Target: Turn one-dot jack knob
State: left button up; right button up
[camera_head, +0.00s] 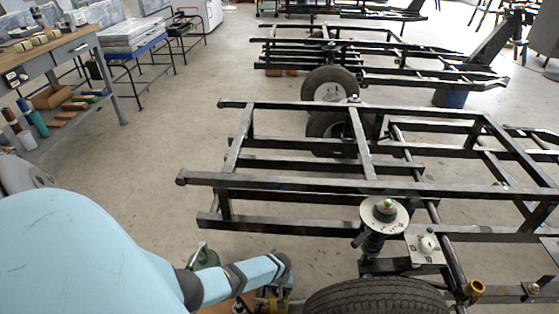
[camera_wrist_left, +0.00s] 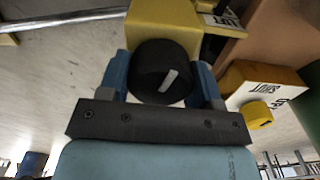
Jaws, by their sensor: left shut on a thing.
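My left gripper (camera_wrist_left: 162,76) has its two blue fingers on either side of a round black knob (camera_wrist_left: 148,62) with a white bar mark on its face, and is shut on it. The knob sits on the front of a yellow block (camera_wrist_left: 165,22), probably the jack. No dots can be made out on it. In the head view my left arm reaches down to the bottom edge, beside a small yellow part (camera_head: 272,304) left of the tyre; the grip itself is not clear there. My right gripper is not in view.
A second yellow block (camera_wrist_left: 265,82) with a label reading SHUT and a yellow knob (camera_wrist_left: 259,116) is close on the right. The floor left of the frame is clear.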

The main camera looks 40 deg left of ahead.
pick_arm(q)
jog(key=shift+m, duration=0.8)
jog(key=o, duration=0.9)
